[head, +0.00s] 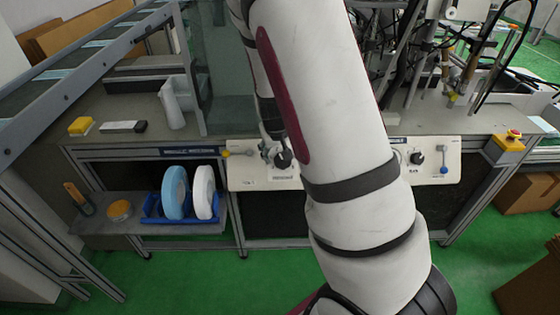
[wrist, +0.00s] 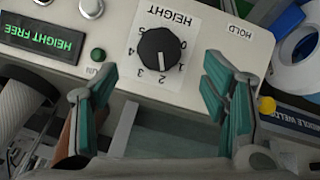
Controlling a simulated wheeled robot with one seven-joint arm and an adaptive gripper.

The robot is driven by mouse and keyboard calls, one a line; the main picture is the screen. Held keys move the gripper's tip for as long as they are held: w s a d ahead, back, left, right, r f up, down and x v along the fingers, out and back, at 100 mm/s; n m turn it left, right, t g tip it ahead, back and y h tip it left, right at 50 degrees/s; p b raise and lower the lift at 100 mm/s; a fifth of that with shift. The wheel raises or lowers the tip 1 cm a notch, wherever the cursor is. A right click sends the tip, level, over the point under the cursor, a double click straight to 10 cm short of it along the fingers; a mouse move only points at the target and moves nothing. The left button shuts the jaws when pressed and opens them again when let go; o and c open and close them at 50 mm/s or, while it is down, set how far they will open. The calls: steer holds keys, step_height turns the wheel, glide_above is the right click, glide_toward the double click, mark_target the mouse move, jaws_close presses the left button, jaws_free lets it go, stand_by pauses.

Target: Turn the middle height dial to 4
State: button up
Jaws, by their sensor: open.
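The height dial (wrist: 159,48) is a round black knob on a white panel, seen upside down in the wrist view. Numbers 0 to 5 ring it, and its white mark points close to the 2. My gripper (wrist: 160,85) is open, its green-padded fingers apart to the left and right of the dial, with nothing between them gripped. In the head view a black knob (head: 283,159) shows on the left white panel (head: 245,178), beside my arm. My arm hides much of the panel area there.
A lit HEIGHT FREE display (wrist: 38,38) and a green button (wrist: 98,55) sit near the dial. A yellow-knobbed lever (head: 226,153) stands left of it. A second panel (head: 440,174) is at right.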

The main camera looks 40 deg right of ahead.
steer(key=x, duration=0.7)
steer(key=shift+d+f+b, duration=0.15)
steer(key=shift+f+b, duration=0.2)
steer(key=shift+f, duration=0.05)
steer(key=c, duration=1.1)
